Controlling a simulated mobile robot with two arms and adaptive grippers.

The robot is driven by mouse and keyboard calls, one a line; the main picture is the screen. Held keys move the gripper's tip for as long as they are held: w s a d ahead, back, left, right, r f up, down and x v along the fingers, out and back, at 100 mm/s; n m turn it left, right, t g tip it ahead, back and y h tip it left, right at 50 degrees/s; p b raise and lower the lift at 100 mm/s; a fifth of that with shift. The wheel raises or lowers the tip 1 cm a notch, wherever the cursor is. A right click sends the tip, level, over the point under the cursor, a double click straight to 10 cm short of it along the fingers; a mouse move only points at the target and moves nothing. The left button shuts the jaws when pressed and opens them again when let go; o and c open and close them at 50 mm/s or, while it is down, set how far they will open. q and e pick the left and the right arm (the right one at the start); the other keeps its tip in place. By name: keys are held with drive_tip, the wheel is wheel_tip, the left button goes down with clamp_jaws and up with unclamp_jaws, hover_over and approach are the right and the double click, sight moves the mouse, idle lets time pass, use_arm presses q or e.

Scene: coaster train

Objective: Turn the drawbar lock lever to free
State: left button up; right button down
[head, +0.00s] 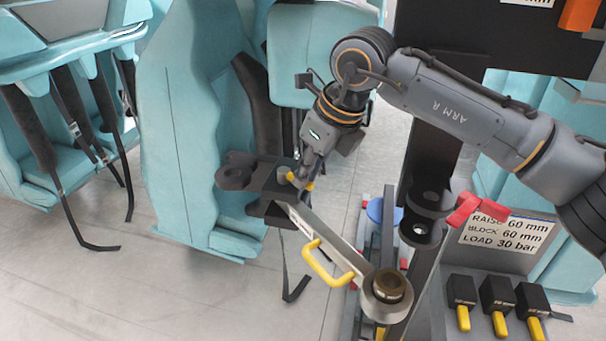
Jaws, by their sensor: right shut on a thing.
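My right gripper (298,184) points down at the drawbar's far end, beside the bracket. It is shut on a small part there, which looks like the lock lever; the fingers hide most of it, so its angle cannot be told. A short grey pin top (285,174) shows next to the fingers. My left gripper is out of view.
Turquoise coaster seats (190,130) stand behind and left, with black restraints and hanging straps. At right are a dark upright post (428,160), a red lever (477,208), a sign (505,232) and several black blocks with yellow handles (497,295). The floor at lower left is clear.

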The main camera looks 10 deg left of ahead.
drive_tip(key=shift+w+d+n, duration=0.1)
drive_tip(key=shift+w+n, duration=0.15)
drive_tip(key=shift+n, duration=0.15)
drive_tip(key=shift+r, duration=0.1)
drive_tip(key=c, duration=1.4)
unclamp_jaws()
drive_tip(key=v, duration=1.2)
drive_tip(key=shift+w, duration=0.2)
